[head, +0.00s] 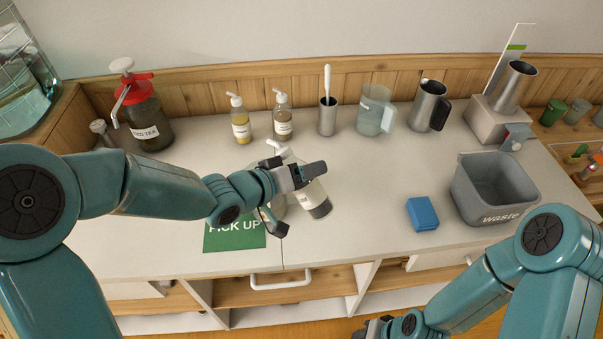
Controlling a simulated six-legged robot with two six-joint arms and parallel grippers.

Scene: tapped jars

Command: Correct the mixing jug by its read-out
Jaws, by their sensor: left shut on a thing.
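My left gripper (292,190) is shut on a pump bottle (319,205) with a white label and dark contents low in it. The bottle leans slightly, and the gripper hides part of it. A pale, clear vessel (279,211) shows behind the gripper at the green PICK UP mat (222,240); most of it is hidden, so I cannot tell whether it is the mixing jug. A clear jug with a handle (372,117) stands at the back. I cannot make out a read-out value. My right gripper (372,328) is partly cut off at the bottom edge.
At the back stand a red-topped tea jar (146,118), two pump bottles (240,122) (283,122), a cup with a stirrer (327,118) and a metal jug (428,107). A tilted metal cup (513,84), grey waste bin (492,190) and blue block (422,213) are right.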

